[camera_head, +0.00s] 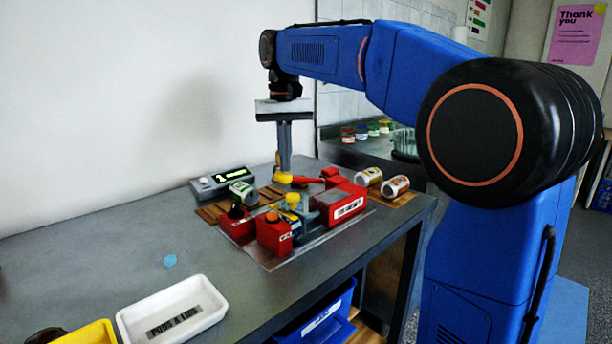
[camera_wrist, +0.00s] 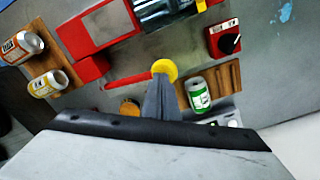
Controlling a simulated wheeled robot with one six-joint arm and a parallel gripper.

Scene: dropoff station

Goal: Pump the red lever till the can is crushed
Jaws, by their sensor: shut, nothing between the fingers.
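The red lever (camera_head: 308,180) lies low and nearly flat, with a yellow knob (camera_head: 282,178) at its left end. My gripper (camera_head: 284,166) points down with its fingers together, its tips right at the knob; whether they touch cannot be told. In the wrist view the fingertips (camera_wrist: 161,82) overlap the yellow knob (camera_wrist: 165,69), and the red lever (camera_wrist: 128,80) runs left from it. The red crusher (camera_head: 340,202) stands beside the lever. Its dark chamber (camera_wrist: 165,12) is cut off at the wrist view's top edge, and I cannot make out the can's state inside.
A green-white can (camera_head: 242,191) lies on a wooden rack beside a display box (camera_head: 222,180). Two more cans (camera_head: 395,186) lie right of the crusher. A red box with a black knob (camera_head: 237,222) stands in front. A white tray (camera_head: 172,312) is near the front edge. The left table is mostly clear.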

